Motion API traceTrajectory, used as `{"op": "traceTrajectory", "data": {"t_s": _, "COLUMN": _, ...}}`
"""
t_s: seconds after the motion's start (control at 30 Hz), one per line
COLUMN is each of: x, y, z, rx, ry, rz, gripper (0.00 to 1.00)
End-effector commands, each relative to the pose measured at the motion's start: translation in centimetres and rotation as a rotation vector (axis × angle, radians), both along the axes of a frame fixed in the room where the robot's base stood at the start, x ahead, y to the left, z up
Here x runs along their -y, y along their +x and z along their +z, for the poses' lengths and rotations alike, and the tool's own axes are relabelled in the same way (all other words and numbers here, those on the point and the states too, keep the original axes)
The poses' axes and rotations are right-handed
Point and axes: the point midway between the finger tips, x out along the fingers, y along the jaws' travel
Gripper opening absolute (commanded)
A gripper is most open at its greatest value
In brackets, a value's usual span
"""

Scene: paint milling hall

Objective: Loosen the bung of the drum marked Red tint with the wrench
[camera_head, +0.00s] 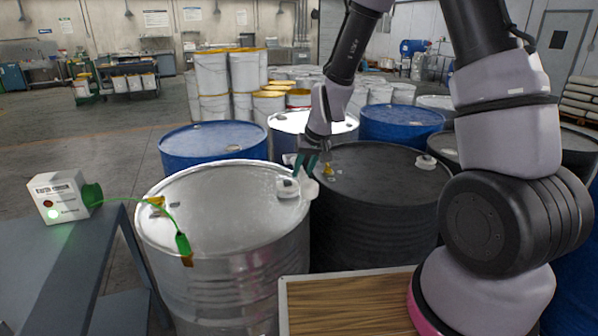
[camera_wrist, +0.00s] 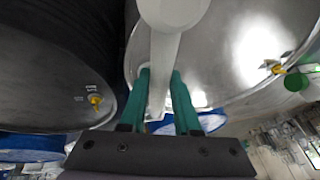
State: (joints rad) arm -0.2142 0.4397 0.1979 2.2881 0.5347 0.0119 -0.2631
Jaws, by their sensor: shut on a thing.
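My gripper (camera_head: 306,168) has green fingers shut on the pale wrench, over the gap between the silver drum (camera_head: 215,195) and the black drum (camera_head: 365,180). In the wrist view the wrench (camera_wrist: 163,65) runs between the fingers (camera_wrist: 160,100) to a round head over the silver drum's edge. In the head view a pale round piece with a dark spot (camera_head: 288,187) sits at that drum's right rim. I cannot tell whether the wrench head is seated on a bung. The drum markings are too small to read, so I cannot tell which is Red tint.
A green cable (camera_head: 140,206) runs from a white box (camera_head: 60,195) to a clamp (camera_head: 184,246) on the silver drum's front rim. Blue drums (camera_head: 213,143) stand behind. A wooden-topped surface (camera_head: 340,300) is in front. White pails (camera_head: 213,75) are stacked further back.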

Motion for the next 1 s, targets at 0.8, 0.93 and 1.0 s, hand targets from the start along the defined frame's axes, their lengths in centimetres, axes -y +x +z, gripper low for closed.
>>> {"op": "traceTrajectory", "data": {"t_s": 0.8, "x": -1.2, "y": -0.5, "z": -5.0, "rx": 0.003, "ry": 0.001, "rz": 0.002, "gripper": 0.0}}
{"op": "traceTrajectory", "data": {"t_s": 0.93, "x": -1.2, "y": -0.5, "z": -5.2, "rx": 0.003, "ry": 0.002, "rz": 0.002, "gripper": 0.0}}
{"op": "traceTrajectory", "data": {"t_s": 1.0, "x": -1.2, "y": -0.5, "z": -5.2, "rx": 0.003, "ry": 0.001, "rz": 0.003, "gripper": 0.0}}
